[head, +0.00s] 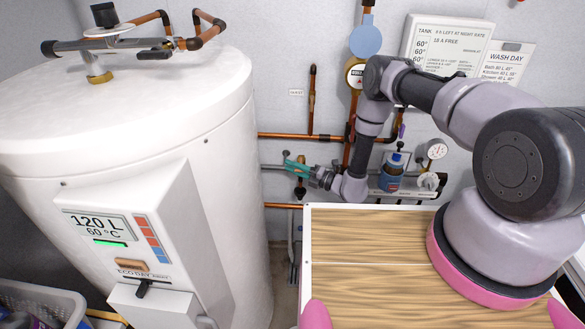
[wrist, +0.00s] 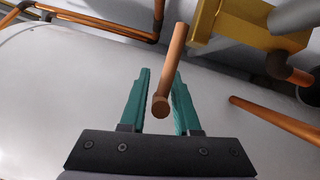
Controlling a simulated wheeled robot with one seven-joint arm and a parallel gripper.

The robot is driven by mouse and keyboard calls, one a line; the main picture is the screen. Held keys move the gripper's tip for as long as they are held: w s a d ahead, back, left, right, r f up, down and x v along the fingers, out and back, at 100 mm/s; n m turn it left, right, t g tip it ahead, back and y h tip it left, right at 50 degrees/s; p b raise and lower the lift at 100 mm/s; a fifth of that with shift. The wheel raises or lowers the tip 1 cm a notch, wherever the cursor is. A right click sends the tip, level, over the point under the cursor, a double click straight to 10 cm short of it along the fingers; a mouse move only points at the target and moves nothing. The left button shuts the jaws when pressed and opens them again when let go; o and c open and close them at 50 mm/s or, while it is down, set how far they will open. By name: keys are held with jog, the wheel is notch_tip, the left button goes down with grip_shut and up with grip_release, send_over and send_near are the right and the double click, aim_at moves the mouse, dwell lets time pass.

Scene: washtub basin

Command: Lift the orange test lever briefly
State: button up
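My gripper (head: 296,165) has teal fingers and is between the white tank and the back wall in the head view. In the wrist view my gripper (wrist: 160,95) is open, with a finger on each side of an orange-copper rod (wrist: 172,62) with a rounded end. The rod overlaps the right finger in the picture; I cannot tell whether it touches or how deep it lies. I cannot tell for certain whether this rod is the orange test lever or a pipe end. No lever can be clearly made out at the gripper in the head view.
The white tank (head: 225,150) stands close on the left. Copper pipes (head: 290,136) run along the wall, with a blue-labelled bottle (head: 391,172) and a gauge (head: 436,149) to the right. A wooden top (head: 370,250) lies in front. A brass block (wrist: 250,22) is near the fingers.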

grip_shut()
dwell(1.2)
